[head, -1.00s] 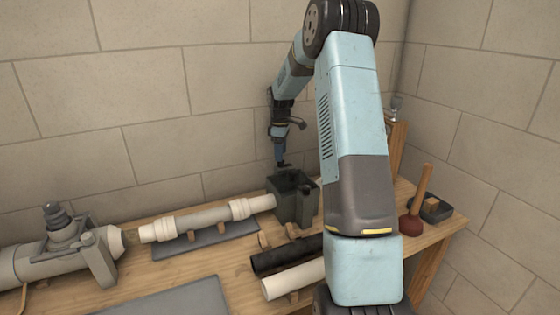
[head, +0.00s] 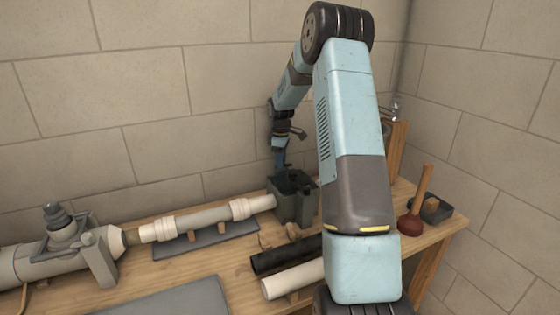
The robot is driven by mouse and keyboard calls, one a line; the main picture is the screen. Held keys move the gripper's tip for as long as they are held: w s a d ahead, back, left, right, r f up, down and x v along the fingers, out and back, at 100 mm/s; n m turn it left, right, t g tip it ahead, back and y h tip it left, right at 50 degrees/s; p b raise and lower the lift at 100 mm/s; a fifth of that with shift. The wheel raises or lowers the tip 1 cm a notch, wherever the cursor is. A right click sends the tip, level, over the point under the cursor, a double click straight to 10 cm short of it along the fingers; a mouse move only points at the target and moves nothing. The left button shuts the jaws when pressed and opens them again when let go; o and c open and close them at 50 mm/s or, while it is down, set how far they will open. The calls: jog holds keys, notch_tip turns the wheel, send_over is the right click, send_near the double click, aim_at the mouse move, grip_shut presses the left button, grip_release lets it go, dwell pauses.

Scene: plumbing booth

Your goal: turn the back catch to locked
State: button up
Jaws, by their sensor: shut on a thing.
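The dark grey open-topped box (head: 292,205) stands on the workbench at the right end of the pale pipe. My gripper (head: 281,168) points down at the back left rim of this box. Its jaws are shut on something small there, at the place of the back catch. The catch itself is too small and too covered by the jaws to make out, so its angle cannot be told. The front of the box faces me and stands clear of my gripper.
A pale pipe (head: 205,218) lies on a grey mat left of the box. A grey pipe with a valve (head: 65,245) stands further left. Black (head: 285,256) and white (head: 295,279) pipes lie in front. A plunger (head: 412,222) and dark tray (head: 432,210) are at right.

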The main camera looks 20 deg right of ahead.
jog(key=c, duration=0.4)
jog(key=shift+a, duration=0.1)
jog(key=shift+c, duration=0.3)
jog(key=shift+m, duration=1.1)
jog(key=m, duration=0.9)
jog(key=shift+m, duration=2.3)
jog(key=shift+f, duration=0.1)
